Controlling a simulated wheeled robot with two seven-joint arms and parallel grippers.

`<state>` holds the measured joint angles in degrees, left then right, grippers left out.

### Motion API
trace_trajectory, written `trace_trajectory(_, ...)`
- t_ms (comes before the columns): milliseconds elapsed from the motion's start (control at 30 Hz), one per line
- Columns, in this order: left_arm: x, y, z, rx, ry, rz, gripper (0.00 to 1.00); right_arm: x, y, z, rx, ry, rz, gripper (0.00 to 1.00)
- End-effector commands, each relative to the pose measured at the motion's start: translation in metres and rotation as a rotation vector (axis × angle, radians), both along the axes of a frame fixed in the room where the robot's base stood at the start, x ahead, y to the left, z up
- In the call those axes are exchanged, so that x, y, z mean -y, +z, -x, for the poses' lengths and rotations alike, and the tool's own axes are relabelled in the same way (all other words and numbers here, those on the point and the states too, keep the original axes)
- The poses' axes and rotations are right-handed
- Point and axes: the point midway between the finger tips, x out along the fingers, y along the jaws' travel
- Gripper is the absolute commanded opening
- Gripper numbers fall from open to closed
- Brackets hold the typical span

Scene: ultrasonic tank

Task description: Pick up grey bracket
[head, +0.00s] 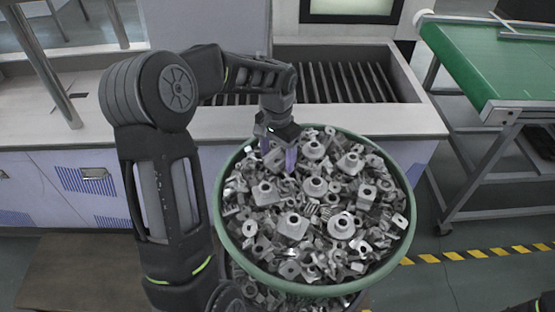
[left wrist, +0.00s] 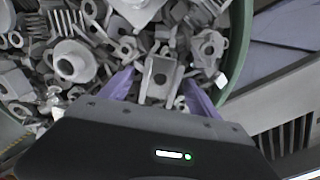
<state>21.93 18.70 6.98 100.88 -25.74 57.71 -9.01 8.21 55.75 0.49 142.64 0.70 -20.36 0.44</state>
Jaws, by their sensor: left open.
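A green-rimmed round bin (head: 223,241) is heaped with grey metal parts, among them several grey brackets with round bosses. My left gripper (head: 279,160) reaches down from above into the back left part of the heap, its two purple fingers apart. In the left wrist view, a grey bracket (left wrist: 159,78) with a hole lies between the purple fingertips of the gripper (left wrist: 158,84). I cannot tell whether the fingers touch it. Another bracket (head: 291,226) lies on the heap nearer the front. My right gripper is not in view.
Behind the bin is a light counter (head: 400,117) with a recessed tank that has a slatted bottom (head: 345,82). A green-topped table (head: 490,65) stands at the right. Yellow and black tape (head: 480,253) marks the floor at the right.

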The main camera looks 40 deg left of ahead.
Motion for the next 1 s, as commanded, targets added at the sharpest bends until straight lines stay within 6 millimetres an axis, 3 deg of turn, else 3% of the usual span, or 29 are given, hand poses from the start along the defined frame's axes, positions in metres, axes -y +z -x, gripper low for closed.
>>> trace_trajectory(167,0.0000,0.0003,0.0000,0.000,0.000,0.000,0.70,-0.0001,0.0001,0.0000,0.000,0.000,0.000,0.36)
trace_trajectory(1000,-0.0001,0.0003,0.0000,0.000,0.000,0.000,0.01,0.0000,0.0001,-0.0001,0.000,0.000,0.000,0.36)
